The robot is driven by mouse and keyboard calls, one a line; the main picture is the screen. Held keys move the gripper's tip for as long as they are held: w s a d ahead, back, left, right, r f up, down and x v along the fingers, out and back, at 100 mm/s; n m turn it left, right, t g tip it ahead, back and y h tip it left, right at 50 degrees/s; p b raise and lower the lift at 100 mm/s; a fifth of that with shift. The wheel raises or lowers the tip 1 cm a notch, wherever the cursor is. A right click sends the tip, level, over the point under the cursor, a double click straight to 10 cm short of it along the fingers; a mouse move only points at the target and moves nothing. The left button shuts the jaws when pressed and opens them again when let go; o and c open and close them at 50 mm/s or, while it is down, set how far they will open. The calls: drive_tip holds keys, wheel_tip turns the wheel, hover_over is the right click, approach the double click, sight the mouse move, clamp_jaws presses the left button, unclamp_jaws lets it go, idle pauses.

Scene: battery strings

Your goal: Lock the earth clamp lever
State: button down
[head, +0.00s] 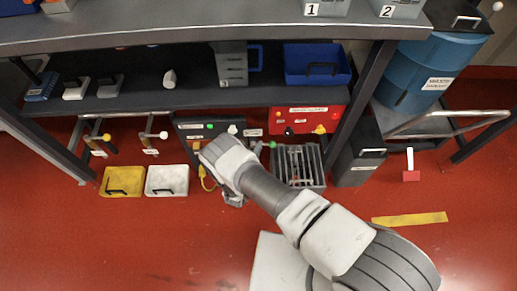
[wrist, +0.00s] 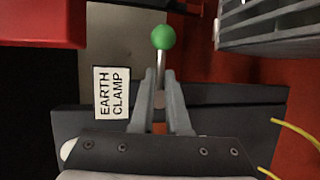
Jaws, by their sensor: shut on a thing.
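The earth clamp lever (wrist: 161,70) is a thin metal rod with a green ball knob (wrist: 163,37), seen in the wrist view. My gripper (wrist: 162,78) is shut on the rod just below the knob, with one finger on each side. The white "EARTH CLAMP" label (wrist: 112,93) is on the left of the lever, on a grey plate (wrist: 125,45). The lever's lower end is hidden behind my gripper. In the head view, a green knob (head: 272,145) shows right of my wrist; I cannot tell for sure that it is this one.
A grey ribbed rack (head: 297,165) stands right of my wrist, below a red box (head: 310,118). Yellow (head: 121,182) and white (head: 167,180) trays lie on the floor at left. A yellow cable (wrist: 297,132) curves at the wrist view's right.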

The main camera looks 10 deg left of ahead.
drive_tip(key=shift+d, duration=0.1)
idle(0.5)
drive_tip(key=c, duration=0.9)
unclamp_jaws()
drive_tip(key=shift+s+r, duration=0.1)
drive_tip(key=shift+s, duration=0.1)
